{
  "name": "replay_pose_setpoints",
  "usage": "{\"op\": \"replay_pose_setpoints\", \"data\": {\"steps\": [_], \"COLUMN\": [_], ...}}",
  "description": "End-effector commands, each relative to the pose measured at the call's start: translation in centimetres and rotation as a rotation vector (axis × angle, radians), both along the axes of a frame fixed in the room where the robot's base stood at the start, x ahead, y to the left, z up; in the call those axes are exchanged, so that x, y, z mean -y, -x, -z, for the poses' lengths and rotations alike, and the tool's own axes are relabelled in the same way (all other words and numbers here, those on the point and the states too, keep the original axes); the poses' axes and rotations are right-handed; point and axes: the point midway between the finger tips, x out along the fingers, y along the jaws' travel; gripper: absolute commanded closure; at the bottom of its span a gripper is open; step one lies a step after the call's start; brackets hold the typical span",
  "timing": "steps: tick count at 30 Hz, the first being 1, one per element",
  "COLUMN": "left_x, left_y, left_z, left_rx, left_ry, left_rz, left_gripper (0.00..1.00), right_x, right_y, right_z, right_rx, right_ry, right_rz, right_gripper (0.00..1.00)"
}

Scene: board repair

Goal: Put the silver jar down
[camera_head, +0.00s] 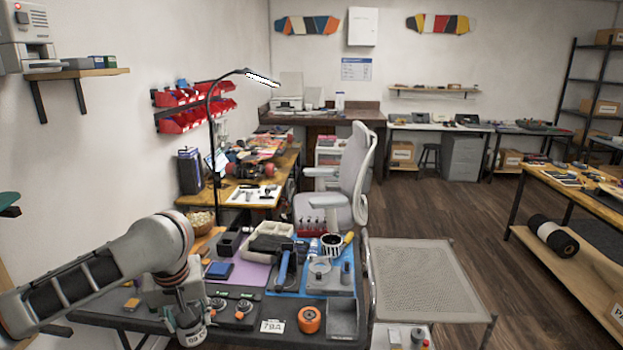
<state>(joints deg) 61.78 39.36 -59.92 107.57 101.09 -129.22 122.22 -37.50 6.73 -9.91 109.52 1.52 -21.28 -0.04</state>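My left arm comes in from the left and bends down at the near left edge of the workbench. At its lower end is a silver-grey cylinder (191,322) with a dark band and light marks. My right gripper is not in view. No other thing is clearly the silver jar.
The dark workbench (190,311) holds a purple mat (254,276), a blue mat (318,285), a blue-handled tool (284,268), an orange roll (309,319), a grey tray (343,318) and a dark cup (331,244). A perforated cart (425,275) with a bare top stands at right.

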Motion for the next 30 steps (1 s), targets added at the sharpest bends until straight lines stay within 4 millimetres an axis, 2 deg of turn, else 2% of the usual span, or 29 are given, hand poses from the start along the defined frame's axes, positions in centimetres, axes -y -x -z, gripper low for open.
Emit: {"op": "replay_pose_setpoints", "data": {"steps": [2,6,12,16,26,27,28,30], "left_x": [0.4,1.1,1.3,1.3,1.3,1.3,1.3,1.3], "left_y": [2.3,6.1,9.5,10.2,10.2,10.2,10.2,10.2], "left_z": [-0.8,-1.1,-1.0,-1.0,-1.0,-1.0,-1.1,-1.0], "left_rx": [0.004,0.0,0.0,0.001,0.003,0.002,0.003,0.002], "left_ry": [-0.003,0.0,0.002,0.001,0.002,0.002,0.002,0.003], "left_rz": [0.097,0.23,0.333,0.355,0.357,0.356,0.356,0.355], "left_gripper": [0.84,0.84,0.84,0.84,0.84,0.84,0.84,0.84], "right_x": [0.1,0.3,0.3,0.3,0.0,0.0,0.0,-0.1], "right_y": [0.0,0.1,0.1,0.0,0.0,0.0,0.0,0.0], "right_z": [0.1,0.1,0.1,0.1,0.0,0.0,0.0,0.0], "right_rx": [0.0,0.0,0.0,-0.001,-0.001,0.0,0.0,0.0], "right_ry": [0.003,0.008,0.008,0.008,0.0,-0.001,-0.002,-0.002], "right_rz": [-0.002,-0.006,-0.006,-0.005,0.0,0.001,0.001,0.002], "right_gripper": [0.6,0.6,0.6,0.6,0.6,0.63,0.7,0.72]}}
